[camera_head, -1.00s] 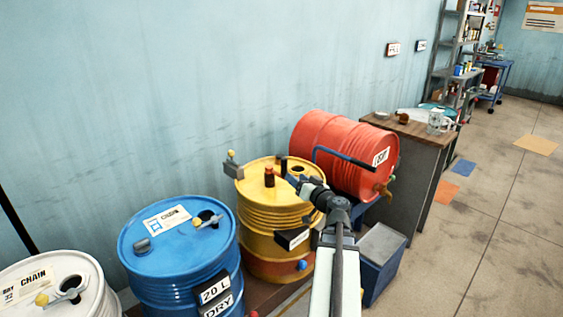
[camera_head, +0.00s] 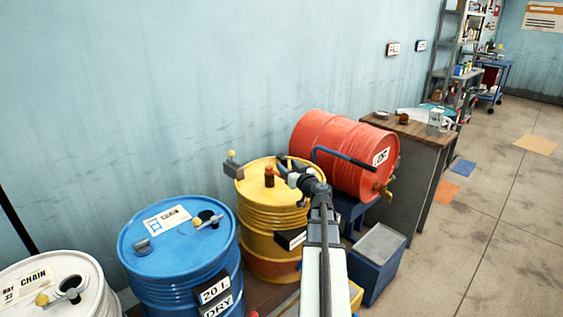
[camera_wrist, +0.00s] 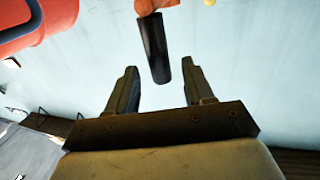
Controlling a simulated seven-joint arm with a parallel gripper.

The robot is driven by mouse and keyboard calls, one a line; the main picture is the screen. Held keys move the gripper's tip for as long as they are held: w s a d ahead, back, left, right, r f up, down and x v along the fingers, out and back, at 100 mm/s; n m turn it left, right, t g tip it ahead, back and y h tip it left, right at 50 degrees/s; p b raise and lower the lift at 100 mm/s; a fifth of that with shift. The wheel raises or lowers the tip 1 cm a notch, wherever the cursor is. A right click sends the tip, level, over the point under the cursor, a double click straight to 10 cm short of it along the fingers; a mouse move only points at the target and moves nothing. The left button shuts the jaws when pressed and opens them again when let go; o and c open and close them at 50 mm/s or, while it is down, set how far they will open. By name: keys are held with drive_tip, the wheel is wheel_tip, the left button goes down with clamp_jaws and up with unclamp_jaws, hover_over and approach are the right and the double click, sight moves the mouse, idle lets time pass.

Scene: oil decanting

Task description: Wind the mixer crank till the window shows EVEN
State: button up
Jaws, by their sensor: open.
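The yellow drum (camera_head: 268,222) stands in the middle of the head view. A reddish-brown upright piece (camera_head: 269,177), apparently part of the crank, stands on its lid. In the wrist view, a dark cylindrical grip (camera_wrist: 154,48) hangs from an orange-red piece (camera_wrist: 150,5) and appears to be the crank handle. My gripper (camera_wrist: 160,70) is open, and the grip shows between its fingers with space on both sides; contact is not visible. In the head view my gripper (camera_head: 288,170) is over the right of the lid. A dark box (camera_head: 290,238) on the drum's front is partly hidden; no reading is legible.
A red drum (camera_head: 330,140) lies on its side just right, with a blue bar (camera_head: 330,150) and tap close to my arm. A blue drum (camera_head: 170,235) and a white drum (camera_head: 85,275) stand left. A blue bin (camera_head: 378,262) is at right; open floor lies beyond.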

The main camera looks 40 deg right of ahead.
sight(282, 160)
drive_tip(key=shift+x, duration=2.7)
drive_tip(key=shift+c, duration=0.3)
clamp_jaws()
